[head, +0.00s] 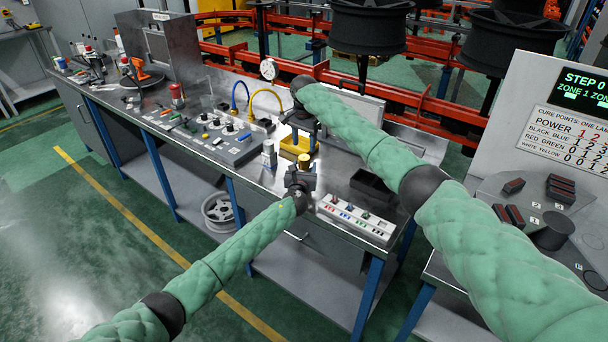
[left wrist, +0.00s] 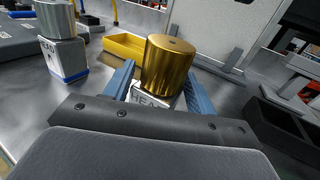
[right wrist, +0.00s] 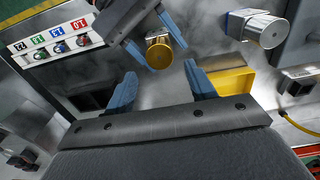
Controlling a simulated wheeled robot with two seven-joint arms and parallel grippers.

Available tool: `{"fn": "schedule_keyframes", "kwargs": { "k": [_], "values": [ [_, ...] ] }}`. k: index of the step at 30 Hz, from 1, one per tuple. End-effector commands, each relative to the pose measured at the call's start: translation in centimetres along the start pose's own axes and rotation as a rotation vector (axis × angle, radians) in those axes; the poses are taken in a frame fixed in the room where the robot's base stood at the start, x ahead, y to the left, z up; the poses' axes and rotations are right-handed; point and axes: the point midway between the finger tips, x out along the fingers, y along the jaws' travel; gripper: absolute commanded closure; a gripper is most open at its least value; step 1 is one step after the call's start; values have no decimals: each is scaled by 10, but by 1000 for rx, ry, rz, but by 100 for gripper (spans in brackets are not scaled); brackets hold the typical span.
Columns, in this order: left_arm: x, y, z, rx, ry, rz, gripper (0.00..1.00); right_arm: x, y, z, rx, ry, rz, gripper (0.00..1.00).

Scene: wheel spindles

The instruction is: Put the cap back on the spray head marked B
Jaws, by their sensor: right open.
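A gold cylinder (head: 306,161) stands upright on a white block (left wrist: 150,98) whose label starts "HEA"; the letter after it is hidden. My left gripper (head: 300,180) has its blue fingers on both sides of this block, close against it, just below the gold cylinder (left wrist: 170,68). A second white block with a blue base (left wrist: 66,62) carries a silver cylinder (head: 268,147) and stands to the left. My right gripper (right wrist: 162,80) is open and empty, above the bench near the gold cylinder (right wrist: 159,53). I cannot tell which head is marked B.
A yellow bin (head: 296,144) lies just behind the gold cylinder. A black tray (head: 372,185) is to the right, and a white rack with coloured labels (head: 356,217) lies at the front edge. Blue and yellow hoses (head: 268,92) rise at the back. Bare bench lies between.

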Motion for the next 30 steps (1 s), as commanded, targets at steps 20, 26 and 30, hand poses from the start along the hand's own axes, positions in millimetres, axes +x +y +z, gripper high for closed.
{"fn": "schedule_keyframes", "kwargs": {
  "k": [20, 26, 30],
  "values": [
    [0, 0, 0, 0, 0, 0, 100, 26, -23, 42, -1, -105, -55, 45],
    [0, 0, 0, 0, -1, 0, 100, 21, -31, 47, -34, -123, -96, 45],
    [0, 0, 1, 0, -1, 0, 100, 18, -32, 44, -147, -113, -110, 45]
  ]
}}
